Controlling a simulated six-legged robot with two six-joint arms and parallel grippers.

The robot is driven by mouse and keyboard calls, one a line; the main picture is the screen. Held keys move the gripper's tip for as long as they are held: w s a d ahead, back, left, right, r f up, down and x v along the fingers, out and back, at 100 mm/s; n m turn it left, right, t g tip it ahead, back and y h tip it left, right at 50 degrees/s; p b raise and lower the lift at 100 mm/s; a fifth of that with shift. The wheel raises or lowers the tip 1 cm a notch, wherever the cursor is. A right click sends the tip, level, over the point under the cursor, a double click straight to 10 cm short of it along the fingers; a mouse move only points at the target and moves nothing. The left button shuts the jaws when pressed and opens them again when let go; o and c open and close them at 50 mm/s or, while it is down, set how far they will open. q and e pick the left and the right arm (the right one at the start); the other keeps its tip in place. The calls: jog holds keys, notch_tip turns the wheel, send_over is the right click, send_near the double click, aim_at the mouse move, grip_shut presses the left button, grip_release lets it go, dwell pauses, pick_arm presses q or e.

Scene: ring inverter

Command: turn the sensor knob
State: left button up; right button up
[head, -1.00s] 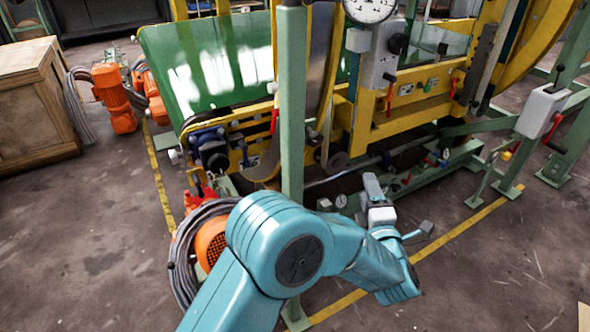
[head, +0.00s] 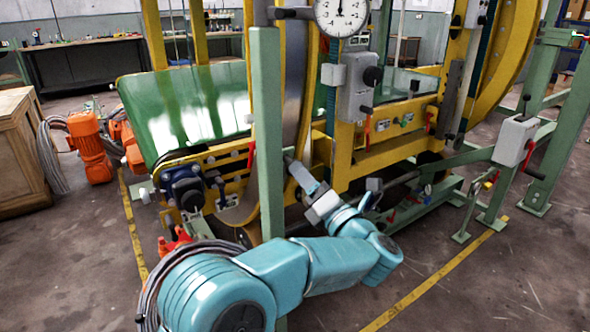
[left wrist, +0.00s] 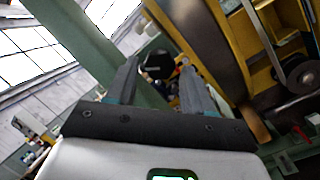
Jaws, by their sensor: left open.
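My left gripper (head: 303,177) is in front of the yellow and green machine, just right of the green post, with its fingers pointing up and away. In the left wrist view its two dark fingers are spread apart and empty. A black faceted knob (left wrist: 157,65) shows between the fingertips in that view, seemingly beyond them; I cannot tell the exact gap or any contact. I cannot surely match this knob in the head view, where the post and my gripper cover part of the machine. My right gripper is not in view.
The green post (head: 267,130) stands close to the left of my gripper. A grey control box (head: 357,100) with a black knob and a dial gauge (head: 341,14) sit above it. Orange motors (head: 90,148) and a wooden crate (head: 20,150) stand at left. Floor at lower right is clear.

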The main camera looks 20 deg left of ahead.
pick_arm(q)
jog(key=shift+x, duration=2.1)
jog(key=c, duration=0.8)
jog(key=shift+o, duration=0.2)
jog(key=m, duration=0.3)
jog(key=m+p, duration=0.1)
jog(key=m, duration=0.1)
jog(key=shift+r+m, duration=0.1)
jog(key=shift+m, duration=0.2)
jog(key=m+p, duration=0.2)
jog(key=m, duration=0.1)
jog(key=shift+m, duration=0.4)
jog(key=shift+d+m, duration=0.1)
jog(key=shift+m, duration=0.5)
